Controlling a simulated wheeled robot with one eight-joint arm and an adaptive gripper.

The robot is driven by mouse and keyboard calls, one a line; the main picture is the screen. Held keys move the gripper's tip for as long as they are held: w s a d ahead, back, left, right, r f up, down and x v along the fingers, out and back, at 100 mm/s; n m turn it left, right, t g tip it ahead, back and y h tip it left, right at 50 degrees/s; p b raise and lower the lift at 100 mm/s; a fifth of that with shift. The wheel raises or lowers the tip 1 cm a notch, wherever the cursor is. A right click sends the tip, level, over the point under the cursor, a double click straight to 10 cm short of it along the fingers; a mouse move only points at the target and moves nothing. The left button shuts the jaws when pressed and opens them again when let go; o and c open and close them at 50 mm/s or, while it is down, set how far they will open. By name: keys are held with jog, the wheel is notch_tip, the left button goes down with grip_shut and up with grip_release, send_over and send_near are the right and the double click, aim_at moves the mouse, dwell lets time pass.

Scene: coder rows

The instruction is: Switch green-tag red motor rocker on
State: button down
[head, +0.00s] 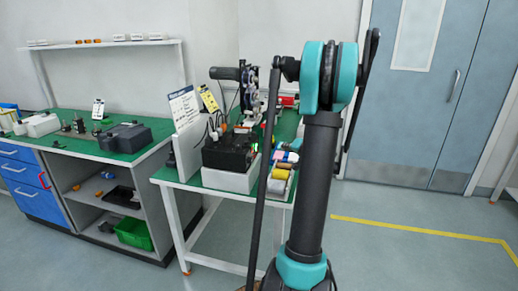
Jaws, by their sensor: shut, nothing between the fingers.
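A coding machine stands on the green-topped bench (163,173) near the middle of the head view, with a dark motor-like cylinder (224,73) and a reel part (249,88) above it. A black box (226,155) on a white base (229,181) sits at the bench's front. A small bright green patch (255,147) shows at the box's right edge, perhaps a tag. The red rocker is too small to make out, and its position cannot be told. My dark and teal arm rises in front of the bench's right side. I cannot make out my gripper.
A white instruction card (185,108) and a yellow tag (208,97) stand by the machine. Yellow and coloured items (280,174) lie right of the black box. A second bench (60,143) with a blue drawer unit is at left. Floor right of my arm is clear.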

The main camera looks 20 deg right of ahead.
jog(key=w+a+f, duration=0.1)
jog(key=w+a, duration=0.3)
jog(key=a, duration=0.3)
jog(key=shift+w+f, duration=0.15)
jog(key=shift+w, duration=0.2)
jog(key=shift+a, duration=0.1)
dwell(1.2)
jog(key=shift+w+a, duration=0.25)
jog(key=shift+a, duration=0.05)
jog(key=shift+w+a+f, duration=0.15)
jog(key=shift+w+a, duration=0.05)
jog(key=shift+a, duration=0.05)
dwell(0.7)
dwell(0.3)
jog(key=shift+s+d, duration=0.45)
jog(key=shift+d, duration=0.15)
jog(key=s+d, duration=0.1)
jog(key=d, duration=0.1)
jog(key=s+d+r, duration=0.1)
jog(key=d, duration=0.1)
jog(key=shift+s, duration=0.4)
